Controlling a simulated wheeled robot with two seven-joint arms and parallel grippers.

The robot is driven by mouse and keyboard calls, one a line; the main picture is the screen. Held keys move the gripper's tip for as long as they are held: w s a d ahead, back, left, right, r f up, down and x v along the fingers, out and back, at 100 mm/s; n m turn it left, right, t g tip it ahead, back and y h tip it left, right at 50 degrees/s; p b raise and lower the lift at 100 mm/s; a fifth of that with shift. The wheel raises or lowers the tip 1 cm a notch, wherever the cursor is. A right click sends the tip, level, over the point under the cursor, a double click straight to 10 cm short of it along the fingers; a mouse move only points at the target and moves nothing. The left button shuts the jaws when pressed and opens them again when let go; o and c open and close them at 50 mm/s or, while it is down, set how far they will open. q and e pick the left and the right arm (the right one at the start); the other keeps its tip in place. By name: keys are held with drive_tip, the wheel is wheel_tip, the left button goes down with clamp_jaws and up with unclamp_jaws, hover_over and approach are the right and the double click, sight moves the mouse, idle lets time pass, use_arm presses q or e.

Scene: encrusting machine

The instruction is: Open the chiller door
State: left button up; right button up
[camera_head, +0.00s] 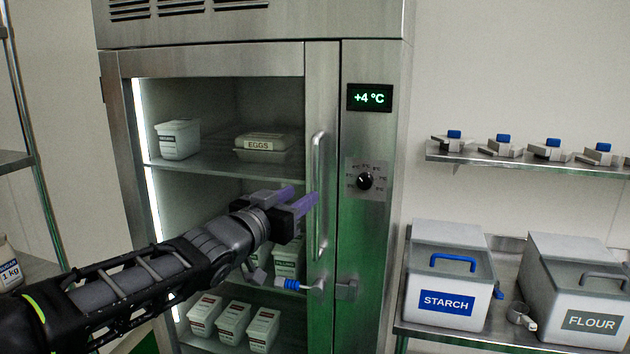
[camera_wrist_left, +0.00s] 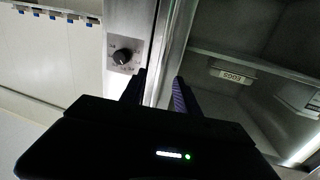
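The chiller door (camera_head: 322,80) has a steel frame and a large window, and looks closed against the cabinet. Its upright bar handle (camera_head: 317,225) is on the right side of the frame. A latch with a blue grip (camera_head: 290,285) sits below the handle. My left gripper (camera_head: 305,196) is at the handle's middle height, its purple fingers apart and pointing at the door. In the left wrist view, the fingers (camera_wrist_left: 156,88) are also apart, with bright upright metal between and beyond them. I cannot tell whether they touch the handle. My right gripper is out of view.
Inside are shelves with an egg box (camera_head: 262,142) and white tubs (camera_head: 233,322). A dial (camera_head: 364,181) and a +4 °C display (camera_head: 369,98) are right of the door. Starch (camera_head: 447,303) and flour (camera_head: 590,320) bins stand on a counter at right.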

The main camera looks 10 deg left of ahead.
sight(313, 177)
use_arm(q)
drive_tip(key=shift+w+a+r, duration=0.1)
drive_tip(key=shift+r, duration=0.95)
drive_tip(key=shift+w+f, duration=0.15)
drive_tip(key=shift+w, duration=0.3)
drive_tip(key=b+x, duration=0.1)
drive_tip(key=x, duration=0.6)
drive_tip(key=shift+c, duration=0.2)
clamp_jaws()
idle(0.4)
